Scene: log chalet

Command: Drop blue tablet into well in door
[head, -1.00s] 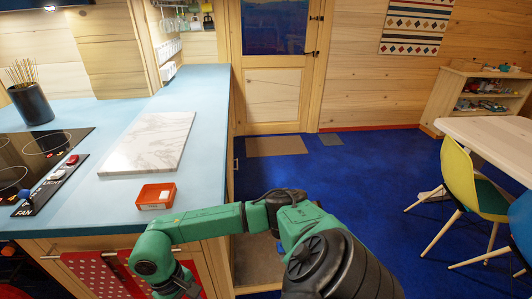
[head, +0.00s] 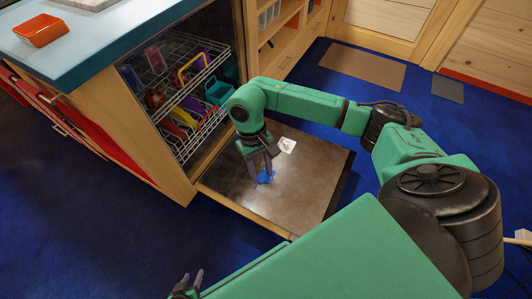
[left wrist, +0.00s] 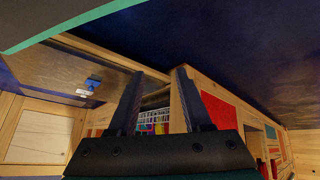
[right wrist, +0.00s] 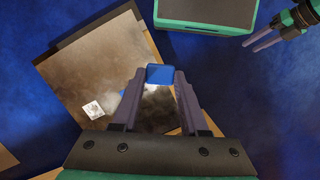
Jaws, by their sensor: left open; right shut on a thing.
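The blue tablet (head: 266,178) is held between the fingertips of my right gripper (head: 267,163), over the lowered dishwasher door. In the right wrist view the tablet (right wrist: 160,74) sits between both fingers. The open door (head: 308,193) lies flat, with a pale marked patch (head: 287,145) near its far side; it also shows in the right wrist view (right wrist: 94,110). I cannot tell whether this patch is the well or its lid. A small blue patch beside the fingers in the right wrist view is unclear. My left gripper (head: 187,285) is open and empty, low in front of the door.
The dishwasher racks (head: 180,95) hold several coloured dishes and cups, left of the door. The blue counter (head: 110,45) with an orange tray (head: 40,30) stands above left. Blue carpet surrounds the door. Cupboards and a wooden house door are at the back.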

